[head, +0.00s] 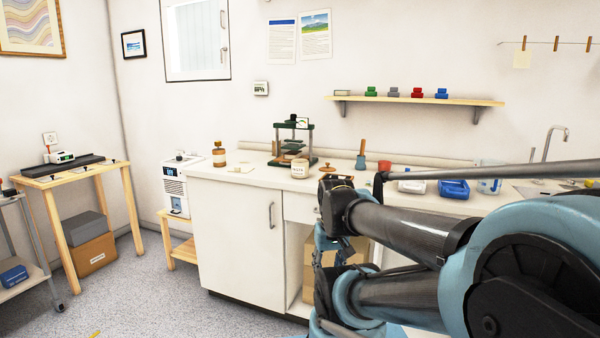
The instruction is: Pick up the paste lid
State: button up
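A cream jar (299,169) with a dark-lettered label, which looks like the paste jar, stands upright on the white counter (240,176), just in front of a green press. A pale disc-like top shows at its mouth; I cannot tell whether this is the paste lid. A small reddish-brown thing (327,168) lies to its right, partly hidden by my arm, and is too small to identify. My arm is folded across the lower right, in front of the counter. Its fingers cannot be made out, and nothing held is visible.
A green press (292,143), a brown bottle (219,155) and a mortar-like blue cup (361,163) stand on the counter. A shelf (420,99) hangs above. A wooden table (70,178) stands left; the floor before the cabinet is open.

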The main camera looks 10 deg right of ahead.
aim_at(324, 169)
jog(key=u, duration=1.75)
jog(key=k, duration=1)
jog(key=z, duration=1.65)
jog(key=i, duration=1)
